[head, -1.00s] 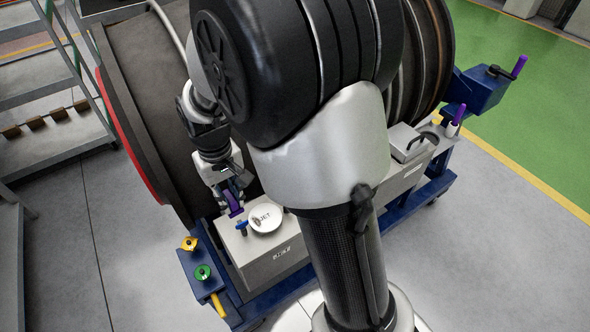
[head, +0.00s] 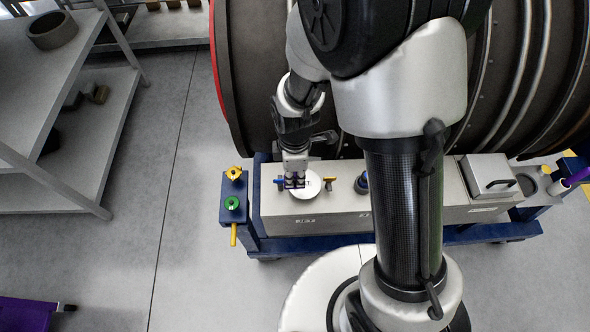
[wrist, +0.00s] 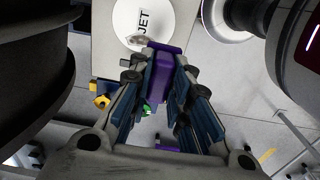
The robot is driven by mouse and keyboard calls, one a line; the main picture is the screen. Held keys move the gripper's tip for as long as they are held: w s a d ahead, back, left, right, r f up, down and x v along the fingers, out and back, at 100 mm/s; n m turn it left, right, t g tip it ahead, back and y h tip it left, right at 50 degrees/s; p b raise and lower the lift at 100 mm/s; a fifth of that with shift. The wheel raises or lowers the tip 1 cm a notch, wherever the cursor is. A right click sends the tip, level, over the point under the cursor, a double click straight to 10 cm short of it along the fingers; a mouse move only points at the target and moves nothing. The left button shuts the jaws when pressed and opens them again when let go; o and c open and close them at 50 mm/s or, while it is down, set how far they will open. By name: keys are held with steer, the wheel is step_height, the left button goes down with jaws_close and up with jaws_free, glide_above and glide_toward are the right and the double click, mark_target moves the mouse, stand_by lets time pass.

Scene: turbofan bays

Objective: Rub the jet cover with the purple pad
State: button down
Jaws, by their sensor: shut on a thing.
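The jet cover (head: 309,187) is a white round disc on top of a pale grey box, partly hidden behind my gripper in the head view. In the wrist view the jet cover (wrist: 146,18) shows the word JET at the top edge. My gripper (head: 295,182) is over the left part of the cover. In the wrist view my gripper (wrist: 163,88) is shut on the purple pad (wrist: 172,63), whose far end lies near the cover's lower rim. I cannot tell whether the pad touches the cover.
The grey box (head: 340,214) stands on a blue frame before the large dark engine (head: 520,75). Yellow (head: 234,173) and green (head: 232,203) fittings sit left. Grey shelves (head: 85,130) stand at left.

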mark_target(295, 184)
steer(key=shift+f+b, duration=2.05)
steer(key=shift+f, duration=0.8)
steer(key=shift+f+b, duration=0.8)
steer(key=shift+f, duration=0.2)
steer(key=shift+w, duration=0.15)
